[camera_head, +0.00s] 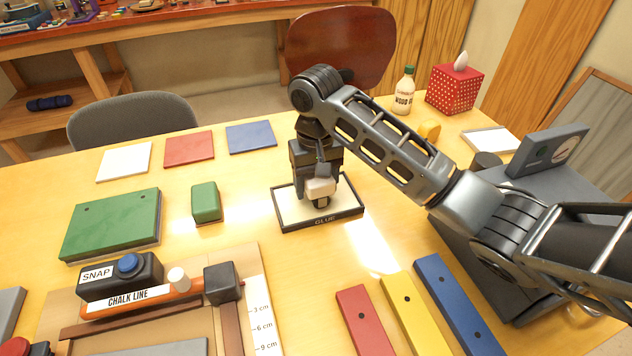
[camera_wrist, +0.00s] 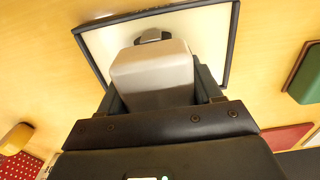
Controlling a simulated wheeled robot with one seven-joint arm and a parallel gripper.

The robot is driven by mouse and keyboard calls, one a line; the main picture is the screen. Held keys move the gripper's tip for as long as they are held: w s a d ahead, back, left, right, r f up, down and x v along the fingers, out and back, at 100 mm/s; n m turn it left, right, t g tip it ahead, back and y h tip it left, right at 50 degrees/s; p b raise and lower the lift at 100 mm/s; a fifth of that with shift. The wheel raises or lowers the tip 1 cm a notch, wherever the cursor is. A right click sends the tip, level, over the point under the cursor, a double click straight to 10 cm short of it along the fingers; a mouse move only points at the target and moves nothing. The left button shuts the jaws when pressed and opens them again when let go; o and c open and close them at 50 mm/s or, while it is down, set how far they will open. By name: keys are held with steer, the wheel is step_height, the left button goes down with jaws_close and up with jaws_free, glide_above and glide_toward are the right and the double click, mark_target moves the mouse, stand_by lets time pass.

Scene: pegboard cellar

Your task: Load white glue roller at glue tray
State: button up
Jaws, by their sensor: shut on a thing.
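The glue tray (camera_head: 347,214) is a shallow black-framed tray with a white inside and a "GLUE" label, right of the middle of the table. My gripper (camera_head: 320,182) points down over the tray and is shut on the white glue roller (camera_head: 321,188), which shows as a pale block between the fingers. In the wrist view the white glue roller (camera_wrist: 152,72) is between the fingers, with the glue tray (camera_wrist: 98,48) beneath it. A dark part shows at the roller's lower end. Whether the roller touches the tray's surface is hard to tell.
A green block (camera_head: 205,202) and a green board (camera_head: 110,224) lie left of the tray. The chalk line jig (camera_head: 140,297) is at front left. Red, yellow and blue strips (camera_head: 408,312) lie at front right. A wood glue bottle (camera_head: 404,91) stands behind.

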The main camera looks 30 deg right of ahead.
steer(key=shift+f, duration=0.45)
stand_by(0.6)
steer(key=shift+f+p, duration=0.15)
steer(key=shift+p, duration=0.15)
stand_by(2.0)
step_height(320, 180, up, 5)
steer(key=p, duration=0.5)
steer(key=shift+r, duration=1.1)
steer(key=shift+s, duration=0.1)
